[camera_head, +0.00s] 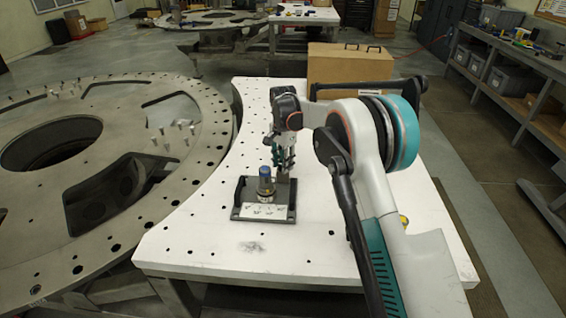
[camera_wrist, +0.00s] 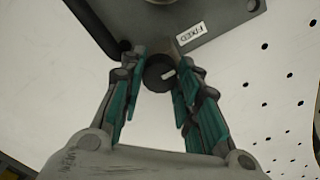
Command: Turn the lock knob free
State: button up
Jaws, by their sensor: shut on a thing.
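The fixture is a dark base plate (camera_head: 290,209) on the white table, with an upright blue-topped cylinder (camera_head: 265,180) and a white label strip at its front. In the wrist view, the lock knob (camera_wrist: 158,73) is a black round knob with a small pale mark, at the plate's edge (camera_wrist: 215,22). My gripper (camera_wrist: 160,60) has one finger on each side of the knob and is shut on it. In the head view my gripper (camera_head: 281,160) is at the back of the fixture, and the knob is hidden there.
A label reading "FIXED" (camera_wrist: 190,32) lies on the plate near the knob. The white table (camera_head: 200,243) has rows of holes and much clear surface. A cardboard box (camera_head: 335,66) stands at the back. A large round metal ring (camera_head: 205,118) lies to the left.

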jog(key=shift+n, duration=0.3)
jog(key=n+b, duration=0.1)
jog(key=n, duration=0.2)
jog(key=shift+n, duration=0.4)
jog(key=n, duration=0.4)
jog(key=shift+n, duration=0.3)
jog(key=n+b, duration=0.1)
jog(key=n, duration=0.7)
jog(key=shift+n, duration=0.3)
jog(key=o, duration=1.1)
